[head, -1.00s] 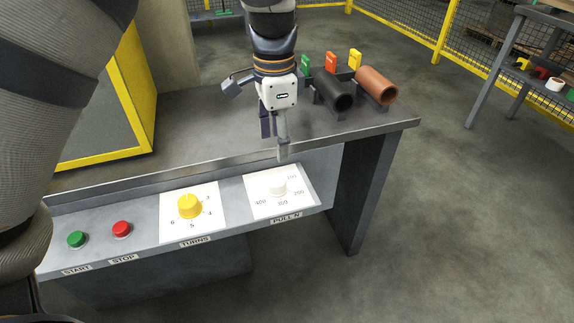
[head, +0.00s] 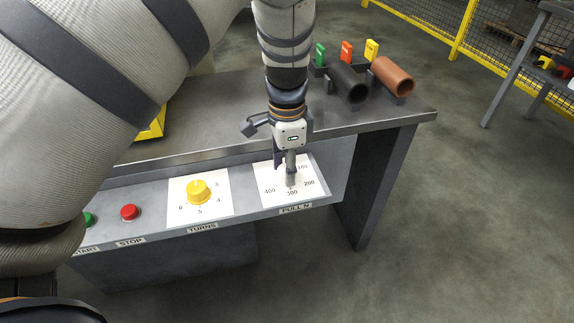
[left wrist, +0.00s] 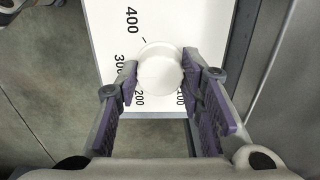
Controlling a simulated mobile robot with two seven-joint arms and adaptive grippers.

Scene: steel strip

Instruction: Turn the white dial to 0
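The white dial (left wrist: 160,74) is a round white knob on a white plate (left wrist: 105,40) printed with 100, 200, 300 and 400. My left gripper (head: 288,176) points down at this dial on the panel's right, over the PULL N label (head: 296,208). In the left wrist view its fingers (left wrist: 161,84) stand apart on either side of the dial, very near its sides. I cannot tell whether the pads touch it. In the head view the fingers hide most of the dial. The dial's pointer mark is not clear. My right gripper is not in view.
A yellow dial (head: 199,191) marked TURNS sits left of the white one. Red (head: 129,212) and green (head: 88,220) buttons are further left. The bench edge (head: 380,124) overhangs behind the panel. Black (head: 347,83) and brown (head: 392,76) tubes lie on the bench.

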